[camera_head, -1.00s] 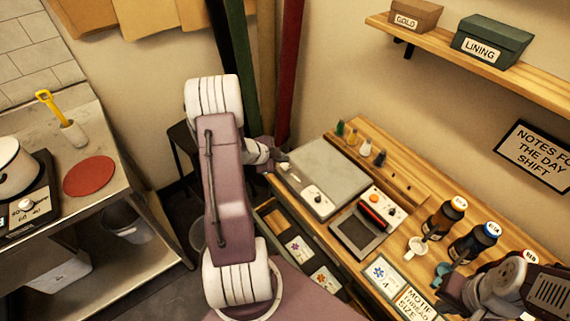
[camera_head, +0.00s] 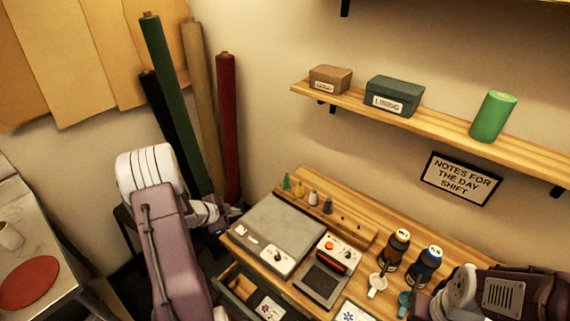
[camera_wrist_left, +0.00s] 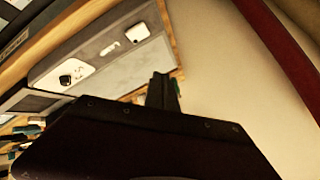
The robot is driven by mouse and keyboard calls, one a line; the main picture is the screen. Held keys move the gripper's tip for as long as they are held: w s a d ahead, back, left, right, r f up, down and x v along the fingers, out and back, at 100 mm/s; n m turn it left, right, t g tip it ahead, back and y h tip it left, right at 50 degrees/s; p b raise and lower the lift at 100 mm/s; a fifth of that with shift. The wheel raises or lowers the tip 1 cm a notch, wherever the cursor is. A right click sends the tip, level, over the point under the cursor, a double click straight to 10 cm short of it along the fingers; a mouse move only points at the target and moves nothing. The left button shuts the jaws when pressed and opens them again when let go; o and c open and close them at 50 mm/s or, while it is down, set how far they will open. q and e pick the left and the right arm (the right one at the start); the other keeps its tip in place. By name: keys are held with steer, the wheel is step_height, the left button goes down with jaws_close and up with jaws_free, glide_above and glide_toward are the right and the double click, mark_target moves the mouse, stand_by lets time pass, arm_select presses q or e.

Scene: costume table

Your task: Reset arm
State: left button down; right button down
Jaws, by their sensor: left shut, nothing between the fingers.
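My left arm comes in at the lower left of the head view. Its gripper (camera_head: 232,213) is shut and empty, beside the left end of the wooden bench and in front of the fabric rolls. In the left wrist view the shut fingers (camera_wrist_left: 162,88) stick up past the dark gripper body, with the grey flat machine (camera_wrist_left: 100,55) beyond them. My right arm (camera_head: 500,292) shows at the lower right. Its fingers cannot be made out.
Fabric rolls (camera_head: 228,130) lean on the wall. A shelf (camera_head: 445,122) holds boxes and a green roll (camera_head: 492,116).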

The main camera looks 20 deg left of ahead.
arm_select(q)
steer(key=w+d+r+m+t, duration=0.1)
steer(key=w+d+r, duration=0.2)
steer(key=d+r, duration=0.5)
steer(key=w+d+r+m, duration=0.1)
steer(key=w+d+r, duration=0.3)
steer(key=d, duration=0.7)
steer(key=s+d+f+n+g, duration=0.1)
steer(key=s+f+n+g, duration=0.1)
steer(key=s, duration=0.6)
steer(key=s+d+f+n+g+y, duration=0.1)
steer(key=s+f+n+g, duration=0.1)
steer(key=s+n+g, duration=0.2)
steer(key=s+d+f+n+g, duration=0.1)
steer(key=s+f+n+g, duration=0.1)
steer(key=s+n, duration=0.5)
steer(key=s, duration=0.5)
steer(key=shift+g, duration=0.4)
steer(key=shift+s+a, duration=0.1)
